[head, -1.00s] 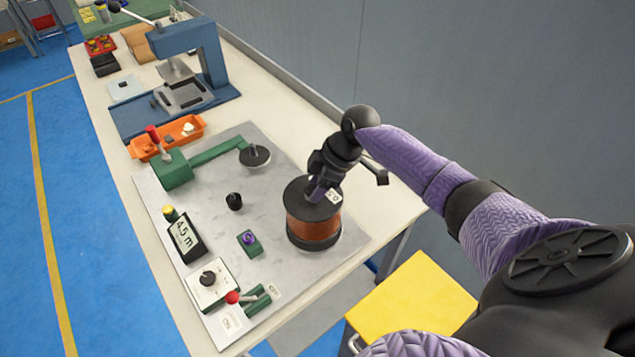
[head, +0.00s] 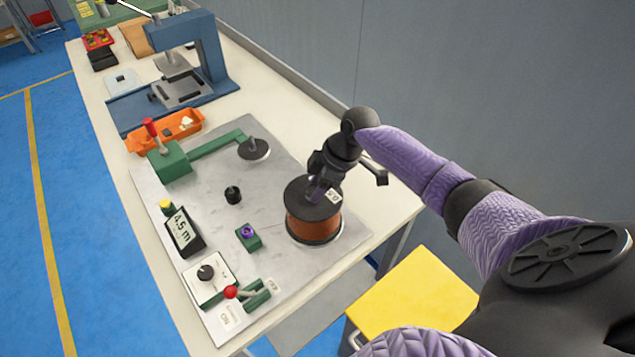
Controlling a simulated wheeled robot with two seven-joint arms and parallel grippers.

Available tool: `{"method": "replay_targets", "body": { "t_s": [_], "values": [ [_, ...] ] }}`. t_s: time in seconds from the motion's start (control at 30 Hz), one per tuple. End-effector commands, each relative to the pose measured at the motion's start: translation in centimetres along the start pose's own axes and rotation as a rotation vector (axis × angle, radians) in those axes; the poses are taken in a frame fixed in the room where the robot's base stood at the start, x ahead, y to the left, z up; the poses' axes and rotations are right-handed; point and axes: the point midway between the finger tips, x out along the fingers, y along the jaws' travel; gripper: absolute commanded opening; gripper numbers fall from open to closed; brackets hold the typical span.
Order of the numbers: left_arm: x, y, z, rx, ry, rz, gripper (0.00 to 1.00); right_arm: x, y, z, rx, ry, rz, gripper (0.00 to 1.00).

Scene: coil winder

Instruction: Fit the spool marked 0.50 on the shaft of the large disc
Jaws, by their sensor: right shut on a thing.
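The spool (head: 313,223), with copper-coloured winding between black flanges, stands upright at the right of the grey machine plate (head: 285,175). A white label (head: 333,196) on its top flange is only partly readable. My right gripper (head: 318,190) is shut on the top of the spool at its middle, from above. The large disc and its shaft are hidden under the spool; only a pale rim shows round its lower edge. I cannot tell whether the spool sits fully down on the disc. My left gripper is not in view.
A smaller dark disc (head: 253,149) with a short shaft sits at the end of a green arm (head: 215,147). A black knob (head: 233,195), green block (head: 248,237), length display (head: 184,233) and red-tipped lever (head: 231,292) are on the plate. A yellow box (head: 415,300) stands beside the table.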

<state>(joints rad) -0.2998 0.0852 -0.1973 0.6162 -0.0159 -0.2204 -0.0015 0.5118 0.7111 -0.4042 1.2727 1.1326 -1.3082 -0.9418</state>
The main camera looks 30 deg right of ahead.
Motion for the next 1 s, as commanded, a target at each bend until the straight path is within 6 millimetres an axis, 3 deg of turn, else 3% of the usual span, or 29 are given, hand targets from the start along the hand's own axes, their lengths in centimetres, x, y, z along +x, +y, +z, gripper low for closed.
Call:
{"method": "replay_targets", "body": {
  "t_s": [0.1, 0.13, 0.3, 0.57, 0.8, 1.0],
  "values": [
    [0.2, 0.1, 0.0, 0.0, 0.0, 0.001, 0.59, 0.2, 0.1, 0.0, -0.001, 0.004, 0.003, 0.0],
    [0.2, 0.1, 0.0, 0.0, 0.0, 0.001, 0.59, 0.1, 0.1, 0.0, -0.001, 0.004, 0.003, 0.55],
    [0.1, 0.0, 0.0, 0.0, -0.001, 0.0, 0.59, 0.1, 0.1, 0.0, 0.0, 0.002, 0.002, 0.9],
    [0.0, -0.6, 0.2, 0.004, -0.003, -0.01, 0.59, -0.1, 0.0, 0.2, 0.001, -0.003, -0.001, 0.9],
    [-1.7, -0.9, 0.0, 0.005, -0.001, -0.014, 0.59, -5.9, 0.1, 0.1, -0.001, -0.002, 0.003, 0.9],
    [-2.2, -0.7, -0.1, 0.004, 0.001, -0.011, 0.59, -9.3, 0.1, 0.1, 0.0, 0.0, 0.001, 0.9]
  ]
}}
